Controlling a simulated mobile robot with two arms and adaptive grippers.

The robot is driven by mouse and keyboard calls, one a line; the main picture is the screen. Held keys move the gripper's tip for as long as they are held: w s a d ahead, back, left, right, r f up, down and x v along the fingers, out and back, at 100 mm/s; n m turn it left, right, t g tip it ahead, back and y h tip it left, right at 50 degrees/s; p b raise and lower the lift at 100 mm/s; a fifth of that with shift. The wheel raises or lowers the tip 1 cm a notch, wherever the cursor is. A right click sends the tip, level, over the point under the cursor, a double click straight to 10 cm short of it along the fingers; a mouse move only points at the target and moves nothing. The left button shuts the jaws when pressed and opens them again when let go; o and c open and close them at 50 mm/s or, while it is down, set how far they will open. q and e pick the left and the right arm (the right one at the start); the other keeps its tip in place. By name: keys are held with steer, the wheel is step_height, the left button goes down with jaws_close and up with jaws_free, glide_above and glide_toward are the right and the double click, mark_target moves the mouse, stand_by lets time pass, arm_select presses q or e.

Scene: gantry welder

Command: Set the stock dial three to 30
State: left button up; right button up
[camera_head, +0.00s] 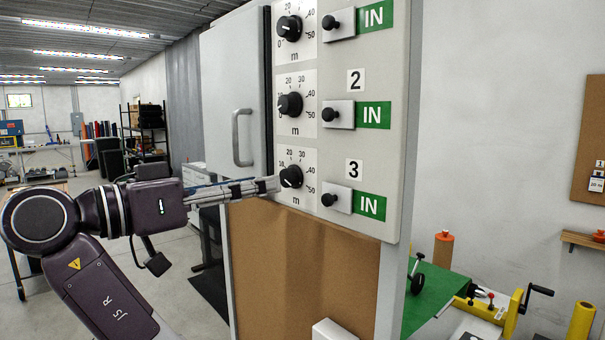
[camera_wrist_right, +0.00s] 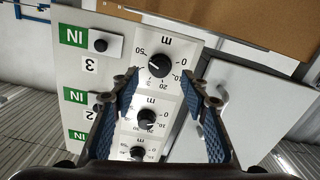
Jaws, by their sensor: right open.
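Stock dial three (camera_head: 291,176) is a round black knob on the lowest white scale plate of a grey panel (camera_head: 398,130), beside the label 3 and a green IN sign. Its scale is marked 0 to 50 in m. Its pointer is too small to read surely. In the right wrist view the dial (camera_wrist_right: 159,65) appears upside down, between and beyond the fingertips. My right gripper (camera_head: 272,185) is open just left of the dial in the head view. The right wrist view shows its two blue-padded fingers (camera_wrist_right: 162,82) apart and empty. My left gripper is out of view.
Dial two (camera_head: 290,104) and the top dial (camera_head: 289,27) sit above on the panel. Small black knobs, one (camera_head: 328,199) beside dial three, lie to the right. A door handle (camera_head: 240,137) sticks out at left. Brown board (camera_head: 290,260) covers the area below.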

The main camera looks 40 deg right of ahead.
mark_target(284, 179)
steer(key=d+p, duration=0.3)
steer(key=shift+w+r, duration=0.1)
steer(key=shift+r, duration=0.3)
steer(key=d, duration=0.2)
steer(key=shift+w+d+f+p, duration=0.1)
steer(key=shift+d+f+p, duration=0.15)
steer(key=shift+d+p, duration=0.1)
steer(key=shift+d, duration=0.2)
steer(key=shift+a, duration=0.25)
steer(key=c, duration=0.5)
jaws_close()
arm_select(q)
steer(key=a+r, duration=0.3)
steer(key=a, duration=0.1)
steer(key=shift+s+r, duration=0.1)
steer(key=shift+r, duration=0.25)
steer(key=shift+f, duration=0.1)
